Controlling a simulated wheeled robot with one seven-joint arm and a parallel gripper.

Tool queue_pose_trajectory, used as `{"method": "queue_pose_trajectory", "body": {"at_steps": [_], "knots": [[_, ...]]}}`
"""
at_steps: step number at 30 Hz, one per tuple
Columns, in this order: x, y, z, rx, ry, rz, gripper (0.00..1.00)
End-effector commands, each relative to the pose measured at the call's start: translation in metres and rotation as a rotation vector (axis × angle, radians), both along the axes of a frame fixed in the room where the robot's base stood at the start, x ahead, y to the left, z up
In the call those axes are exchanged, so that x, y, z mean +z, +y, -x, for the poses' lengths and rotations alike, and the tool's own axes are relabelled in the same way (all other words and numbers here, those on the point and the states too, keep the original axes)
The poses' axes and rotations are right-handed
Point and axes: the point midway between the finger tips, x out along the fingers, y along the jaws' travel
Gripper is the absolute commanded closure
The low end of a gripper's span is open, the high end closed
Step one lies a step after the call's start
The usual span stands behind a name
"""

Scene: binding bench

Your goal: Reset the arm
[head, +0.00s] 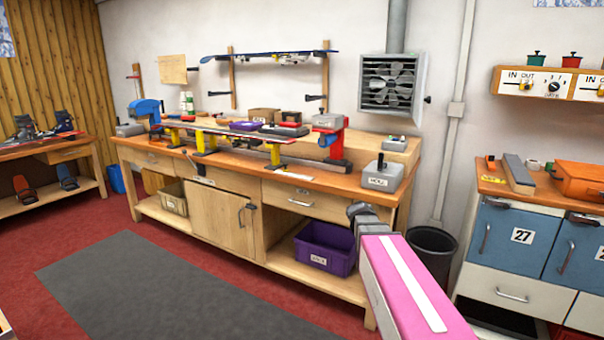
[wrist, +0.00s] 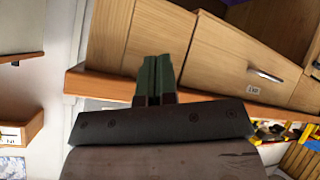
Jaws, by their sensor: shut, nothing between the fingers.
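My arm, pink with a white stripe, reaches up from the lower right in the head view. Its dark end (head: 360,212) is in front of the right end of the workbench (head: 290,180); the fingers cannot be made out there. In the wrist view my gripper (wrist: 155,62) shows two dark green fingers pressed together, with nothing between them. Behind them are the wooden drawers and cabinet front of the bench (wrist: 215,65), tilted in the picture. The fingers look apart from the bench front, but the gap is hard to judge.
A purple bin (head: 325,248) sits on the bench's lower shelf, and a black waste bin (head: 432,250) stands right of it. A blue-doored cabinet (head: 515,240) is farther right. A grey mat (head: 150,290) lies on clear red floor at left. Tools and a ski crowd the benchtop.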

Motion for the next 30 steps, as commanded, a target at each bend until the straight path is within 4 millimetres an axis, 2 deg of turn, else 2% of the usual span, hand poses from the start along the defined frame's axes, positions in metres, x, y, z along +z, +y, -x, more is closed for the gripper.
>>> {"method": "queue_pose_trajectory", "body": {"at_steps": [1,6,9,12,15,19,30], "knots": [[-0.025,0.002,0.029,-0.026,0.085,-0.039,1.00],[-0.094,0.016,0.114,-0.095,0.377,-0.182,1.00],[-0.123,0.028,0.162,-0.115,0.537,-0.261,1.00],[-0.141,0.040,0.201,-0.123,0.668,-0.328,1.00],[-0.151,0.049,0.226,-0.124,0.756,-0.375,1.00],[-0.156,0.054,0.240,-0.122,0.806,-0.403,1.00],[-0.156,0.055,0.240,-0.122,0.809,-0.404,1.00]]}}
